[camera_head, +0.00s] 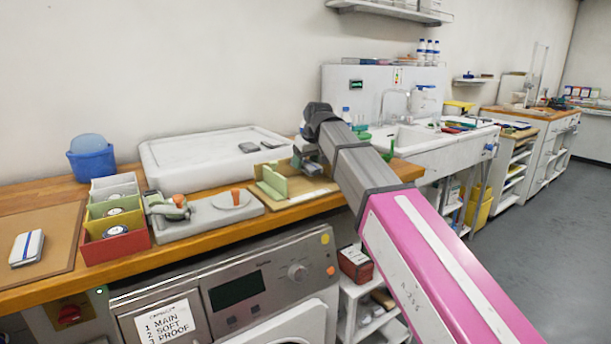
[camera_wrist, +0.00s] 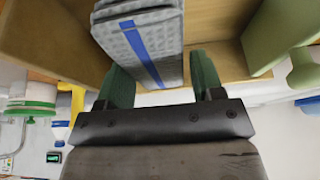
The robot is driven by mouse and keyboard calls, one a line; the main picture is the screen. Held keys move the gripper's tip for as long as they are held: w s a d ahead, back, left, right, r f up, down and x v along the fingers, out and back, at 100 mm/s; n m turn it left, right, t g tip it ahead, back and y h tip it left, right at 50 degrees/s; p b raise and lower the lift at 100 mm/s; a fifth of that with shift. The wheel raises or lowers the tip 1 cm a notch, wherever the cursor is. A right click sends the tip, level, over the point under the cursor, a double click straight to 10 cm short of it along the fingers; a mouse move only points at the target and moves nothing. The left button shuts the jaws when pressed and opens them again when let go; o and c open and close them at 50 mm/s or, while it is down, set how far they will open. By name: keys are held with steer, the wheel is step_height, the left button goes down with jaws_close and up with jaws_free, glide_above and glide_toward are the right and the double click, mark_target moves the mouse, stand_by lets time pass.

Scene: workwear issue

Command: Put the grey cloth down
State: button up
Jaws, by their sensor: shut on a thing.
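The grey cloth (camera_wrist: 140,42) is a folded, textured pad with a blue stripe. In the wrist view it sits between the two dark green fingers of my gripper (camera_wrist: 162,78), which is shut on it. Wooden panels of an open holder (camera_wrist: 220,60) lie around and behind the cloth. In the head view my gripper (camera_head: 304,163) is over the right side of this wooden holder (camera_head: 312,188), which has light green upright dividers (camera_head: 272,182). My arm and wrist hide much of the cloth there. I cannot tell whether the cloth touches the holder's base.
A white tray (camera_head: 165,160) stands behind, with small dark items on it. A grey scale-like block (camera_head: 225,212), coloured bins (camera_head: 112,243) and a blue tub (camera_head: 92,165) stand to the left. A pale striped folded cloth (camera_head: 27,248) lies on a brown board. A sink (camera_head: 410,138) is to the right.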

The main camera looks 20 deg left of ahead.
mark_target(306, 182)
steer(key=shift+f, duration=2.25)
steer(key=shift+f, duration=0.1)
steer(key=o, duration=0.9)
steer(key=v, duration=1.2)
